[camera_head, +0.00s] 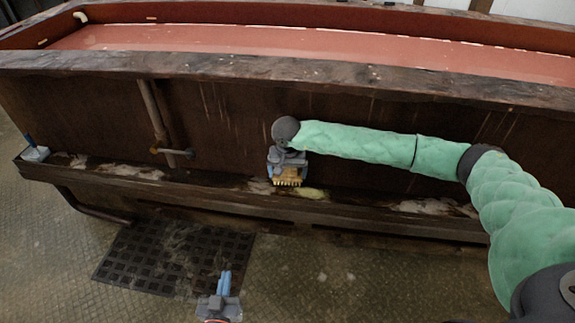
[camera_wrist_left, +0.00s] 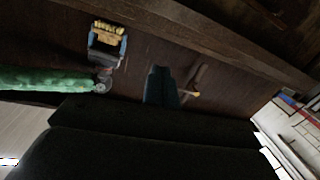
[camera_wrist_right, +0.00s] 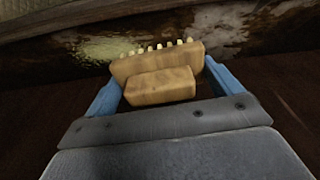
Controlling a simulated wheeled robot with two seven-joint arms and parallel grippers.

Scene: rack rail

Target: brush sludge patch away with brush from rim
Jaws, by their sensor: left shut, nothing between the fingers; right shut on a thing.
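A wooden brush (camera_head: 287,180) with pale bristles is clamped between the blue fingers of my right gripper (camera_head: 287,165), bristles pointing down at the low ledge, or rim (camera_head: 225,203). In the right wrist view the brush (camera_wrist_right: 155,80) shows close up. A yellow-green sludge patch (camera_head: 312,193) lies on the rim just right of the brush; it also shows in the right wrist view (camera_wrist_right: 110,48), beyond the bristles. I cannot tell whether the bristles touch it. My left gripper (camera_head: 224,280) is shut and empty, low in front of the rim.
A long wooden vat (camera_head: 330,85) holding reddish liquid rises behind the rim. A pipe with a valve (camera_head: 165,148) runs down its wall. Whitish patches (camera_head: 130,172) lie along the rim, and a blue and white object (camera_head: 35,153) sits at its left end. A dark grate (camera_head: 165,258) covers the floor.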

